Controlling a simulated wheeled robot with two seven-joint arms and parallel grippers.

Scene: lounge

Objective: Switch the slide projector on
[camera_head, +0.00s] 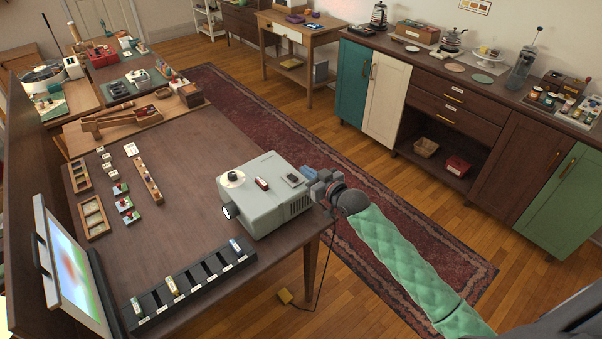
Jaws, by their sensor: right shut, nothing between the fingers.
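The pale grey slide projector (262,218) stands on the near right corner of the dark wooden table. My right gripper (309,174) is shut and empty, at the projector's right back edge beside the dark grey block. I cannot tell whether it touches. My left gripper is out of view.
A black slotted rack (190,291) with a few slides lies along the table's front edge. Small trays (94,217) and cards lie on the left. The table's middle is clear.

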